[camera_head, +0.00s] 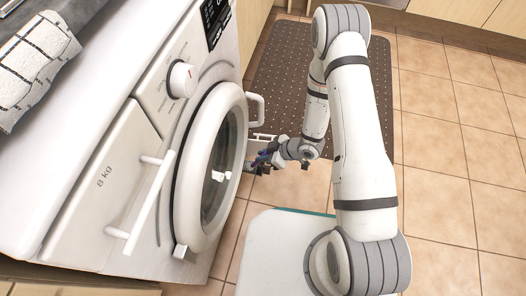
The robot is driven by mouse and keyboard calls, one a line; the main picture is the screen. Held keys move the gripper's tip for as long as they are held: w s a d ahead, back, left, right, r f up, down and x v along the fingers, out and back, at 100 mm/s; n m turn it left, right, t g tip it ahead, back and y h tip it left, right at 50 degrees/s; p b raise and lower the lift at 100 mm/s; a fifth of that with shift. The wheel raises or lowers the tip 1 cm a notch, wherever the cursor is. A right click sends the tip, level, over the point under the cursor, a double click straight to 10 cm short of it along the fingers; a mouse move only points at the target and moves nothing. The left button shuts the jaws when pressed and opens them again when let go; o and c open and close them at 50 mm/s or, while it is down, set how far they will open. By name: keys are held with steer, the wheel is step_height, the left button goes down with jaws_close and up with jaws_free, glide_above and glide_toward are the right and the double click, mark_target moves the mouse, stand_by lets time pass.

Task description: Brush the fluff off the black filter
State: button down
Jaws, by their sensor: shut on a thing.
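My gripper (262,163) is low in front of the washing machine, to the right of its round door, small and partly dark in the head view. It is shut on a small dark blue thing (267,153), too small and partly covered to make out; I cannot tell whether it is a brush. I cannot pick out the black filter or any fluff on it. A thin white bracket-like piece (264,137) shows just above and behind the gripper; I cannot tell whether they touch.
The white washing machine (120,150) fills the left, with its round door (212,160) and long white handle (150,203) sticking out. A checked cloth (38,62) lies on top. A dark dotted mat (290,75) covers the floor behind my arm. Tiled floor (450,170) at right is clear.

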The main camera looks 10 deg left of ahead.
steer(key=shift+s, duration=0.1)
stand_by(2.6)
steer(key=shift+p, duration=0.3)
steer(key=shift+w+d, duration=0.1)
steer(key=shift+w, duration=1.1)
steer(key=shift+s, duration=1.2)
steer(key=shift+w, duration=0.1)
